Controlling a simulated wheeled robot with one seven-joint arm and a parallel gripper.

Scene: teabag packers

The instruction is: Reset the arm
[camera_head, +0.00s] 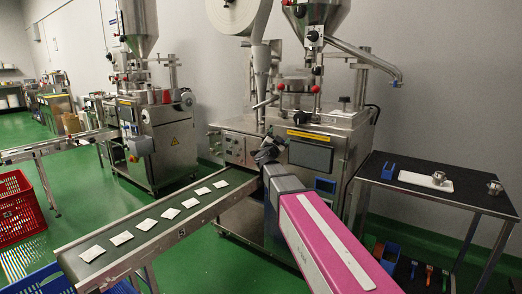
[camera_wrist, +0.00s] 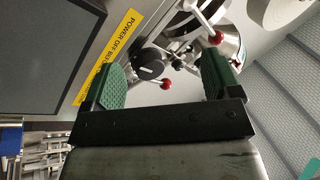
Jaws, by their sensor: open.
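My gripper (camera_wrist: 165,88) shows in the wrist view with its two green ribbed pads wide apart and nothing between them. Beyond the pads are a black knob (camera_wrist: 150,64) and red-balled levers of the packing machine. In the head view my pink and grey arm reaches up from the lower right toward the front of the near packing machine (camera_head: 338,158). The gripper end (camera_head: 266,154) shows small and dark in front of the machine's panel, and its fingers are hard to make out there.
A conveyor (camera_head: 160,213) with a row of white teabag packets runs in front of the machine. A black side table (camera_head: 455,195) with a white tray and metal pieces stands at right. A red crate (camera_head: 20,207) stands at left. A second packing machine (camera_head: 160,140) stands farther back. Green floor is open between the machines.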

